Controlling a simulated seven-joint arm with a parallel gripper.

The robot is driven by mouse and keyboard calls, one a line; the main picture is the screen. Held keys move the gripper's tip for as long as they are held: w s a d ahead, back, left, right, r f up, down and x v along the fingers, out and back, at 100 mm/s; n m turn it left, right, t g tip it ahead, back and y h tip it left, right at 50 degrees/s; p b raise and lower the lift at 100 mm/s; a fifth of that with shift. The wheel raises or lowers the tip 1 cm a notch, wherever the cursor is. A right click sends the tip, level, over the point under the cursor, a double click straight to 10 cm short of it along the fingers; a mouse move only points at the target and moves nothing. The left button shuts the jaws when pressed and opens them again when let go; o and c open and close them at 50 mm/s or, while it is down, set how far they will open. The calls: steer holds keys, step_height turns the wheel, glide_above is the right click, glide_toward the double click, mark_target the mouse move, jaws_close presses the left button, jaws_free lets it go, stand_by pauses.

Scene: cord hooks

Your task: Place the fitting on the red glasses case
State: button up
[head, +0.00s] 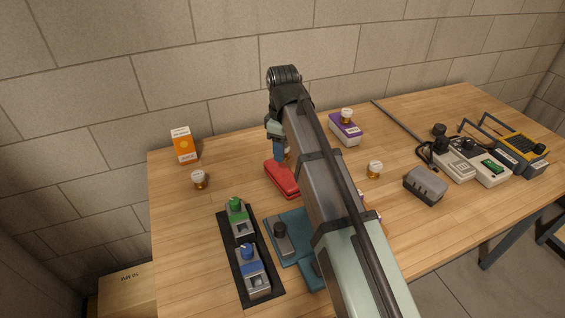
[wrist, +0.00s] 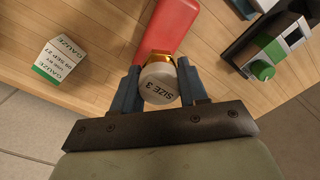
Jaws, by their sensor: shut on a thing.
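The red glasses case (head: 281,179) lies on the wooden table below my gripper, partly hidden by my arm in the head view. It also shows in the wrist view (wrist: 173,27), just beyond the fitting. My gripper (wrist: 158,88) is shut on the fitting (wrist: 160,84), which has a white round top marked "SIZE 3" and a brass-coloured part. In the head view my gripper (head: 279,150) is right at the far end of the case, and the fitting is mostly hidden there. I cannot tell whether the fitting touches the case.
Similar white-topped fittings stand at left (head: 199,179), at right (head: 375,169) and on a purple box (head: 345,128). An orange box (head: 183,145) stands at the back left. A black strip with green- and blue-knobbed devices (head: 239,276) lies in front. A grey box (head: 425,186) is at right.

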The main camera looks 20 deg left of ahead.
mark_target(283, 172)
steer(key=shift+f, duration=2.6)
steer(key=shift+f, duration=0.15)
steer(key=o, duration=1.1)
step_height(283, 172, up, 12)
steer(key=shift+r, duration=0.2)
